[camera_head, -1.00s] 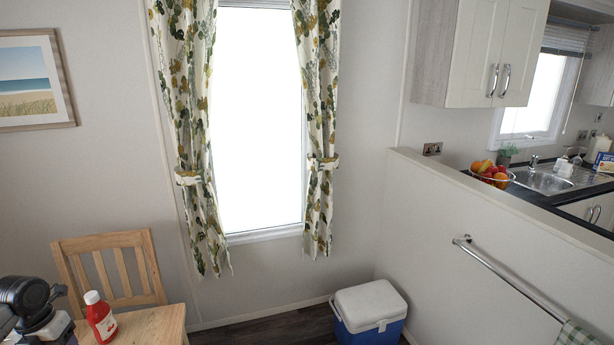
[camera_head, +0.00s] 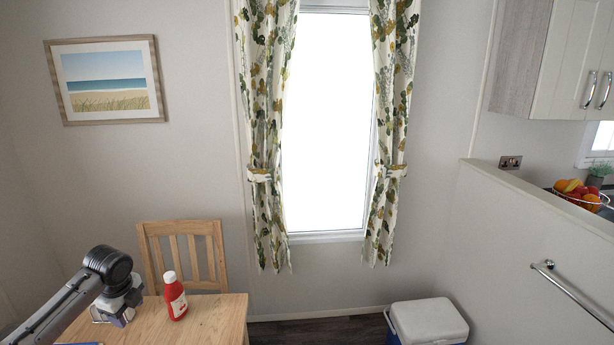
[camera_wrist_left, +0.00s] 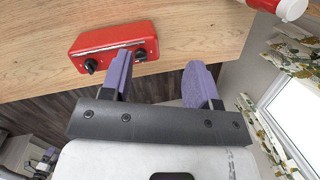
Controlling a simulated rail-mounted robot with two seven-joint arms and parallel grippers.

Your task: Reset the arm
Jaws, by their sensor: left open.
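My left arm comes in from the lower left in the head view. Its gripper (camera_head: 112,314) is over the left part of the wooden table (camera_head: 215,318), left of a red bottle with a white cap (camera_head: 175,297). In the left wrist view my left gripper (camera_wrist_left: 160,78) has its two purple fingers apart, with nothing between them. A red box with black knobs (camera_wrist_left: 115,42) lies on the tabletop just beyond the fingers. Purple-grey finger-like parts at the lower left of the wrist view may be my right gripper (camera_wrist_left: 43,160); they are too small to read.
A wooden chair (camera_head: 184,255) stands behind the table. A blue and white cooler (camera_head: 428,322) is on the dark floor (camera_head: 315,331). A half wall with a towel rail (camera_head: 572,292) bounds the right side. A fruit bowl (camera_head: 580,198) sits behind it.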

